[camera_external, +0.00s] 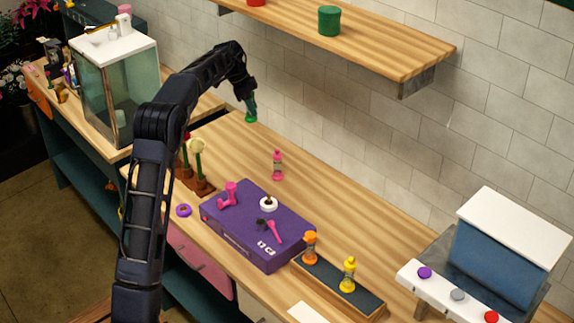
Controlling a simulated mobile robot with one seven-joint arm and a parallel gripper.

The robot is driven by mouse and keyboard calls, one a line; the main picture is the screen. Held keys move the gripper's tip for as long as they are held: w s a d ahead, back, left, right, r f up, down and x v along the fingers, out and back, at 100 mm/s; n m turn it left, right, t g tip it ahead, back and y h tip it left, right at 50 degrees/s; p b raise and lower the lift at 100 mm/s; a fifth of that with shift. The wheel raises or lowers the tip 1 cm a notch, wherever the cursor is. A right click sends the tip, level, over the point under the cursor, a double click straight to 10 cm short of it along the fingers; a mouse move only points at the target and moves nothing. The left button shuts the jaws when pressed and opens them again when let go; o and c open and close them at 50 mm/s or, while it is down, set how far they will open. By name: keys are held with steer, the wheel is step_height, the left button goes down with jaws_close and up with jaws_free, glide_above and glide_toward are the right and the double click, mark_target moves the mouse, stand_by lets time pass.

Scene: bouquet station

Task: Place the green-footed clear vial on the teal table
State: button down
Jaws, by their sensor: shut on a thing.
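My gripper (249,95) is at the far end of the wooden counter (330,189), near the tiled wall, and points down. It is shut on the green-footed clear vial (251,115), which hangs upright below it with the green foot lowest. I cannot tell whether the foot touches the counter top or is a little above it. The gripper's fingers are small and dark here. A unit with teal sides (70,165) and a wooden top stands at the left; no other teal table is clear in view.
A glass tank (117,95) with a white sink top stands at the left. A pink vial (277,165) stands on the counter. A purple case (258,228) and a dark rack (338,284) with orange and yellow vials are nearer. A wooden shelf (365,35) overhangs the back.

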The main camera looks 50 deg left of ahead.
steer(key=s+a+f+n, duration=0.1)
steer(key=s+a+f, duration=0.15)
steer(key=a, duration=0.55)
steer(key=s+a+f, duration=0.1)
steer(key=s+a, duration=0.2)
steer(key=a, duration=0.5)
steer(key=f, duration=1.9)
steer(key=shift+w+a+f, duration=0.15)
steer(key=shift+w+f, duration=0.1)
steer(key=shift+f, duration=0.1)
steer(key=c, duration=1)
jaws_free()
steer(key=shift+f, duration=0.15)
